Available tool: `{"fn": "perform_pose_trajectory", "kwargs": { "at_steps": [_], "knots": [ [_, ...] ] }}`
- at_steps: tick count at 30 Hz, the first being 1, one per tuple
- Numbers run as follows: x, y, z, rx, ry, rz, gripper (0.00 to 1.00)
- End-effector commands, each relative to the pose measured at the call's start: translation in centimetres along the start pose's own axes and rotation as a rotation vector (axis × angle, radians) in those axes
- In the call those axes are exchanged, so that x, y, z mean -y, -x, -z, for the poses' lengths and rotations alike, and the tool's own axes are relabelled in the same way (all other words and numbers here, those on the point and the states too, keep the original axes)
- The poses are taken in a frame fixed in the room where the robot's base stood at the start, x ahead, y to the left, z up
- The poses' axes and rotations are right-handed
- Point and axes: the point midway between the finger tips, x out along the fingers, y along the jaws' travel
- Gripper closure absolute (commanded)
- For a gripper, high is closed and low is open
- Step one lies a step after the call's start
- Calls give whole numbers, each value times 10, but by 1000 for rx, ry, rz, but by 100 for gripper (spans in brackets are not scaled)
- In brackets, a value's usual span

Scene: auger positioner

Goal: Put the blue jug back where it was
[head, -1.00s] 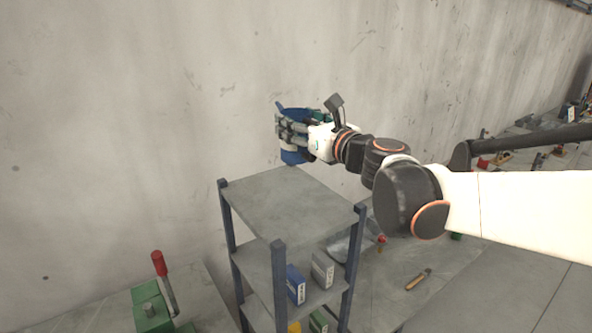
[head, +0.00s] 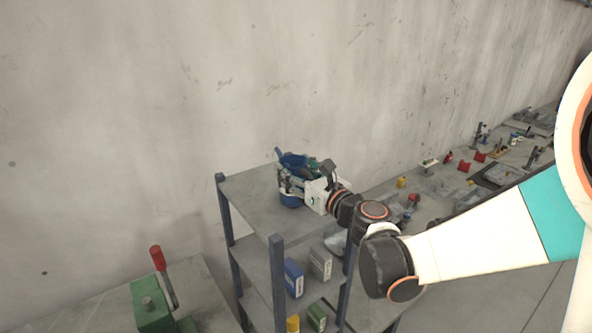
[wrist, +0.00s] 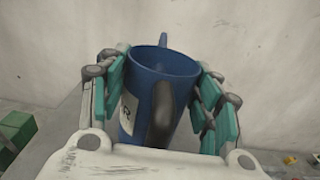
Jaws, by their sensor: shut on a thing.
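The blue jug (head: 291,199) is upright between the fingers of my gripper (head: 294,183), at the top of the grey shelf rack (head: 243,191). In the wrist view the jug (wrist: 172,62) shows its open top, a dark handle toward the camera and a white label at its left side. My gripper (wrist: 160,95) is shut on it from both sides with teal finger pads. The jug's base is at or very close to the top shelf; I cannot tell whether it touches.
Lower shelves hold a blue box (head: 293,278), a grey box (head: 320,263) and a green box (head: 317,316). A green device with a red-handled lever (head: 155,258) stands at the lower left. The concrete wall is behind the rack. The top shelf's left and front are clear.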

Motion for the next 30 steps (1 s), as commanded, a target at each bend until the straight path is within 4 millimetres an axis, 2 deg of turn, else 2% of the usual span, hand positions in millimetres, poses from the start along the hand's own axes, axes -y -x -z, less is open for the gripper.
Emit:
{"fn": "perform_pose_trajectory", "kwargs": {
  "at_steps": [11,12,15,28,30],
  "knots": [
    [0,0,4,0,0,0,79],
    [0,0,5,0,0,0,40],
    [0,0,4,0,0,0,22],
    [0,0,0,0,0,0,22],
    [0,7,1,0,0,1,22]
  ]
}}
